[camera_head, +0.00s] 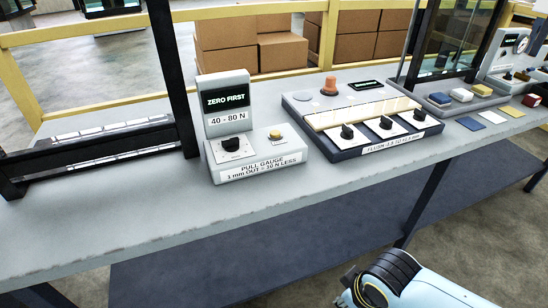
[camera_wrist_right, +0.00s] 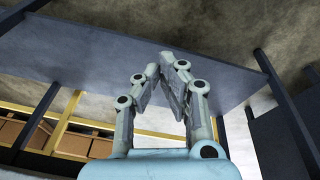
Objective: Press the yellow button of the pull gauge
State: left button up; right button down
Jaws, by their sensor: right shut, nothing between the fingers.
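The pull gauge (camera_head: 258,152) stands on the grey bench in the head view. It is a light grey box with a black knob (camera_head: 231,143) on its left and a round yellow button (camera_head: 276,135) on its right. Its upright display (camera_head: 225,99) reads "ZERO FIRST", with "40 - 80 N" below. My right gripper (camera_wrist_right: 166,72) shows in the right wrist view, its fingertips together and empty, apart from the gauge. Only part of my right arm shows at the lower right of the head view, below the bench's front edge. My left gripper is out of view.
Right of the gauge, a dark-based fixture (camera_head: 370,122) carries several black knobs and an orange knob. The bench top (camera_head: 120,225) is clear in front of the gauge. Cardboard boxes (camera_head: 283,52) stand behind a yellow rail.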

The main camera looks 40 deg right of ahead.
jog(key=w+r+t+p, duration=0.1)
jog(key=w+r+p, duration=0.2)
jog(key=r, duration=0.6)
jog(key=w+r+p, duration=0.2)
jog(key=r, duration=0.7)
pick_arm(q)
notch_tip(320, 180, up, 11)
jog(key=p, duration=0.4)
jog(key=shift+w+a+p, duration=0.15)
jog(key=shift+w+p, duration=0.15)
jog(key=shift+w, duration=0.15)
pick_arm(e)
notch_tip(320, 180, up, 15)
jog(key=n+t, duration=0.6)
jog(key=n, duration=0.2)
send_over(272, 133)
jog(key=shift+s+y, duration=0.1)
jog(key=shift+y, duration=0.2)
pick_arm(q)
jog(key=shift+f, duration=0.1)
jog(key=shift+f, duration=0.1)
pick_arm(e)
jog(key=shift+f, duration=0.1)
